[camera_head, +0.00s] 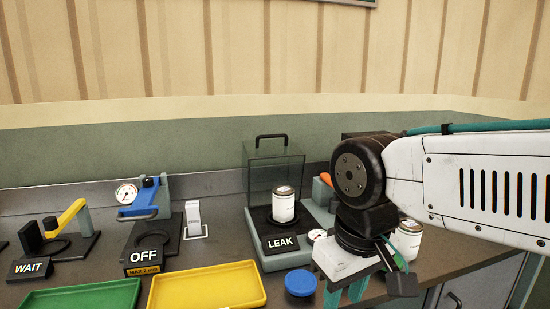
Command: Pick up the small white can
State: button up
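A white can (284,205) with a printed label stands upright on the platform of the station marked LEAK, in front of a clear box. A second white can (408,239) stands at the right, partly hidden behind my wrist. I cannot tell which one is the smaller. My gripper (346,291) points down over the front of the counter, between the two cans and nearer the right one. Its teal fingers are apart, with no object seen between them. The fingers run close to the lower picture edge.
A blue round piece (300,283) lies left of my gripper. A yellow tray (207,288) and a green tray (80,297) are at the front. Stations marked OFF (146,257) and WAIT (31,268) stand at the left. A small gauge (317,235) sits beside the LEAK sign (283,243).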

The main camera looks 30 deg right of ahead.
aim_at(283, 196)
jog(key=z, duration=0.5)
jog(key=k, duration=0.6)
jog(key=z, duration=0.95)
jog(key=i, duration=0.75)
jog(key=u, duration=0.75)
jog(key=i, duration=0.65)
jog(key=u, duration=0.7)
